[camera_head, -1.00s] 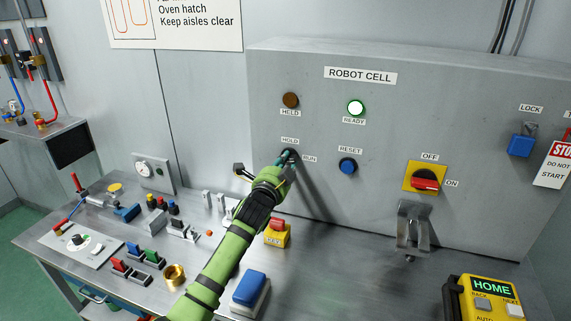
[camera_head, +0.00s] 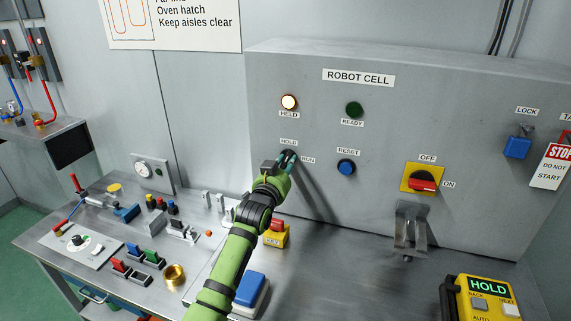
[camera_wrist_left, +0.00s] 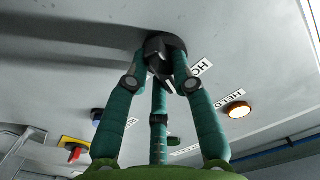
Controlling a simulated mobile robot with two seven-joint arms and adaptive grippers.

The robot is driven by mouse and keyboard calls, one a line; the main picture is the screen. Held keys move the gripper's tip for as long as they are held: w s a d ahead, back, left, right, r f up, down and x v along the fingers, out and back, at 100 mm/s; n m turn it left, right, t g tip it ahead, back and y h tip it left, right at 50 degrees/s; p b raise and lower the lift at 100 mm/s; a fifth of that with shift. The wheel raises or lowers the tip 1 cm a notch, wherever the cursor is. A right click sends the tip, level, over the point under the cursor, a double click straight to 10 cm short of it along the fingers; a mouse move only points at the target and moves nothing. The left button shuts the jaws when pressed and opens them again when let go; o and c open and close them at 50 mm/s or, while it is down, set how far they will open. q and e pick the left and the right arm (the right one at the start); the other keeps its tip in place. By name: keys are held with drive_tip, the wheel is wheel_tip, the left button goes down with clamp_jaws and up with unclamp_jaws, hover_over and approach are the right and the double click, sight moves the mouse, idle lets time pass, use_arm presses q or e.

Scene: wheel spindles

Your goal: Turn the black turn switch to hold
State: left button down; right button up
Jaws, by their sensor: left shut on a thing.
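The black turn switch (camera_wrist_left: 158,46) is on the grey ROBOT CELL panel (camera_head: 440,110), below the HOLD label (camera_head: 289,142) and left of the RUN label (camera_head: 308,160). My left gripper (camera_head: 288,158) is at the switch, with its teal fingers closed around the knob; the wrist view also shows the left gripper (camera_wrist_left: 158,58) on it. The fingers hide much of the knob, so its pointer is hard to read. The HELD lamp (camera_head: 289,102) glows and the READY lamp (camera_head: 354,109) is dark. The yellow pendant (camera_head: 462,300) reads HOLD. My right gripper is not in view.
A blue RESET button (camera_head: 346,167) is right of the switch. A red-and-yellow OFF/ON switch (camera_head: 422,180) sits farther right, above a metal bracket (camera_head: 410,232). The bench below holds a yellow box with a red button (camera_head: 276,234) and several small fixtures.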

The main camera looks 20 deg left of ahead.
use_arm(q)
drive_tip(key=shift+n+p, duration=0.35)
drive_tip(key=shift+n, duration=1.95)
drive_tip(key=c, duration=1)
unclamp_jaws()
drive_tip(key=shift+c, duration=0.2)
drive_tip(key=shift+r, duration=0.1)
drive_tip(key=shift+s, duration=0.1)
drive_tip(key=s, duration=1.2)
drive_tip(key=shift+a, duration=0.2)
